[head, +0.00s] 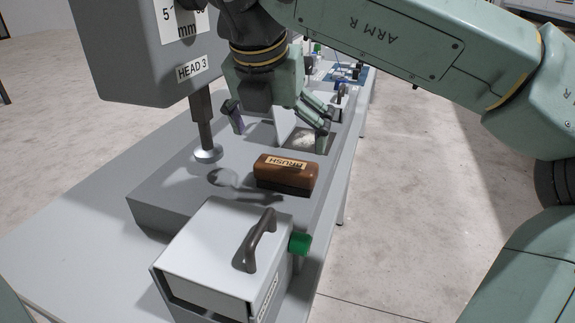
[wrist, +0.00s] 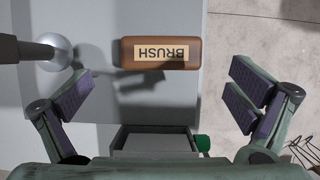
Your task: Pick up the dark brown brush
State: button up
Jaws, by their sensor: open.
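The dark brown brush (head: 287,173) lies on a raised grey bed, its label reading BRUSH facing up. In the wrist view the brush (wrist: 160,65) is near the top middle, its label upside down. My gripper (head: 280,120) is open and empty in the head view, above the bed and farther back than the brush. In the wrist view my gripper (wrist: 150,103) has its two fingers spread wide at left and right, with the brush between and beyond them, not touched.
A machine head marked HEAD 3 (head: 150,50) hangs at the left, its round foot (head: 208,154) close to the brush; the foot also shows in the wrist view (wrist: 54,50). A white box with a dark handle (head: 225,240) and green knob (head: 300,244) stands in front. Floor lies to the right.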

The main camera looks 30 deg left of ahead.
aim_at(285, 164)
jog(key=x, duration=0.3)
jog(key=p+x, duration=0.1)
jog(key=x, duration=0.2)
jog(key=p+x, duration=0.1)
jog(key=x, duration=0.2)
jog(key=shift+s+d+f, duration=0.15)
jog(key=shift+s, duration=0.15)
jog(key=c, duration=0.9)
jog(key=shift+c, duration=0.2)
notch_tip(285, 164, up, 10)
jog(key=shift+r+b, duration=0.1)
jog(key=shift+b, duration=0.65)
jog(key=o, duration=0.7)
jog(key=c, duration=0.5)
